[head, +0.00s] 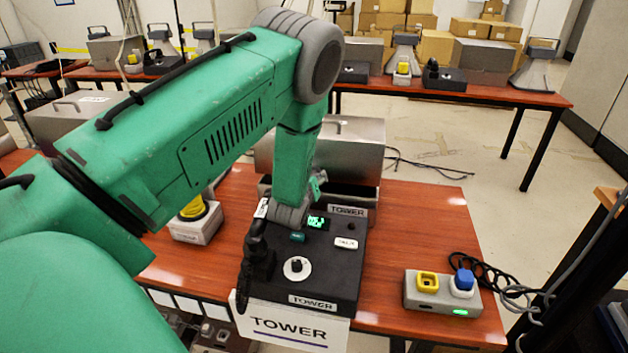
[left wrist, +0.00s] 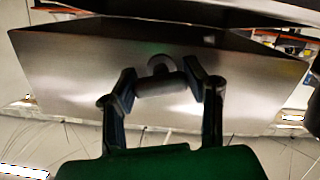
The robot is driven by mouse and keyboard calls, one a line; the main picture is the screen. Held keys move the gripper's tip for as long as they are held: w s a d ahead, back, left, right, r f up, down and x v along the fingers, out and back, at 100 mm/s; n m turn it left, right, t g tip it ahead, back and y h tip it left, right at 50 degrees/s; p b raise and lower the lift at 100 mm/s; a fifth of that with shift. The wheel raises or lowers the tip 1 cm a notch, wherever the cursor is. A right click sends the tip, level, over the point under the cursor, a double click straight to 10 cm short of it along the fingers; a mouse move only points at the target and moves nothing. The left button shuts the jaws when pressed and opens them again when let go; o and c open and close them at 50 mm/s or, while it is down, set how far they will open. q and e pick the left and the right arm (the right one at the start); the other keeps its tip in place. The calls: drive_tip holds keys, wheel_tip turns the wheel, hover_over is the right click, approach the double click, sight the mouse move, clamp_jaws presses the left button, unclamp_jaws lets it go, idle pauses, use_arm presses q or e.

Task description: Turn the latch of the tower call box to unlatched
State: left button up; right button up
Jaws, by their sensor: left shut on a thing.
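The tower call box (head: 352,152) is a grey metal box with a handle on its lid, at the back of the wooden table behind a dark phone console (head: 325,272) marked TOWER. My left arm reaches over the console, and my left gripper (head: 300,208) is in front of the box; its fingers are largely hidden in the head view. In the left wrist view, my left gripper (left wrist: 160,88) is shut on the latch, a short grey bar (left wrist: 158,84) with a round plate (left wrist: 160,64) behind it, against the metal face. The bar looks about level. My right gripper is not in view.
The console has a black handset (head: 258,258) and a white dial (head: 297,267). A grey unit with yellow and blue plugs (head: 440,296) stands at right on the table. A yellow-topped unit (head: 195,224) is at left. Bare tabletop (head: 430,220) lies right of the box.

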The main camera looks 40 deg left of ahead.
use_arm(q)
drive_tip(key=shift+s+a+m+g+y, duration=0.1)
drive_tip(key=shift+m+g+y, duration=0.2)
drive_tip(key=shift+m, duration=1.2)
drive_tip(key=shift+b, duration=0.3)
drive_tip(key=o, duration=1.2)
drive_tip(key=shift+s+d, duration=0.2)
drive_tip(key=v, duration=1.1)
drive_tip(key=shift+s+d+r, duration=0.1)
drive_tip(key=shift+s, duration=0.1)
